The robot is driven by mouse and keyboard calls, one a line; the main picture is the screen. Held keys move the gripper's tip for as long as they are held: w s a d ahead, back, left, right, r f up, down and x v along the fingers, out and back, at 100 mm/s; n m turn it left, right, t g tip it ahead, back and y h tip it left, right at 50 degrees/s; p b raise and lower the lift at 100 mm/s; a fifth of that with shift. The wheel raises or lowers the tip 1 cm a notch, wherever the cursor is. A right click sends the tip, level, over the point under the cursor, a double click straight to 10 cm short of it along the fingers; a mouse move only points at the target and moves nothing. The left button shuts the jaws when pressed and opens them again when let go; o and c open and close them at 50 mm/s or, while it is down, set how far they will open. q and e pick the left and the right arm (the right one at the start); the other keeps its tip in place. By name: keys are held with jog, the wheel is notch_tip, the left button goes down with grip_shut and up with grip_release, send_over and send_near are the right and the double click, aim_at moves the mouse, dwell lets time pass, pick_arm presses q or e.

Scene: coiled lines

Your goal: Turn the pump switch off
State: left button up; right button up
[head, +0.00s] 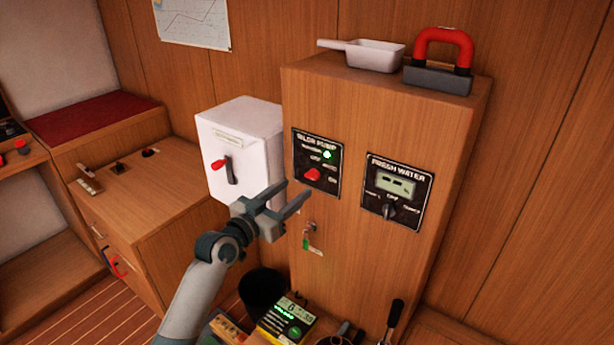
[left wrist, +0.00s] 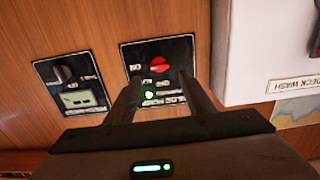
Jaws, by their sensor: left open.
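The bilge pump panel (head: 318,163) is a black plate on the front of the wooden cabinet. Its red rotary switch (head: 312,175) sits low on the plate, and a green lamp (head: 327,154) above it is lit. My left gripper (head: 290,203) is open and empty, just below and left of the panel in the head view. In the left wrist view the red switch (left wrist: 160,65) shows just beyond the fingertips, and the green lamp (left wrist: 149,95) shows between the fingers. I cannot tell whether the fingers touch the panel. My right gripper is not in view.
The fresh water panel (head: 397,194) is right of the pump panel. A white box (head: 240,135) with a red-tipped lever stands to the left. A key with a green tag (head: 307,240) hangs below. A scoop (head: 372,54) and a red-handled block (head: 440,65) lie on top of the cabinet.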

aim_at(310, 177)
pick_arm(q)
jog(key=x, duration=0.5)
jog(key=shift+w+d+r+p, duration=0.1)
jog(key=shift+w+d+p, duration=0.05)
jog(key=shift+p, duration=0.25)
jog(key=shift+w+d, duration=0.35)
jog(key=shift+w, duration=0.2)
jog(key=shift+w+d, duration=0.1)
jog(key=shift+w, duration=0.05)
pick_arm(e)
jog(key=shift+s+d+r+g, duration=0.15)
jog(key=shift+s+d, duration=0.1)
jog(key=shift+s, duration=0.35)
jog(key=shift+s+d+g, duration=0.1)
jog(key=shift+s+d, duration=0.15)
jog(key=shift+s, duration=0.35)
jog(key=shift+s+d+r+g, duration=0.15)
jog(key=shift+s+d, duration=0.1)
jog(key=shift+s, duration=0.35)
pick_arm(q)
jog(key=c, duration=1)
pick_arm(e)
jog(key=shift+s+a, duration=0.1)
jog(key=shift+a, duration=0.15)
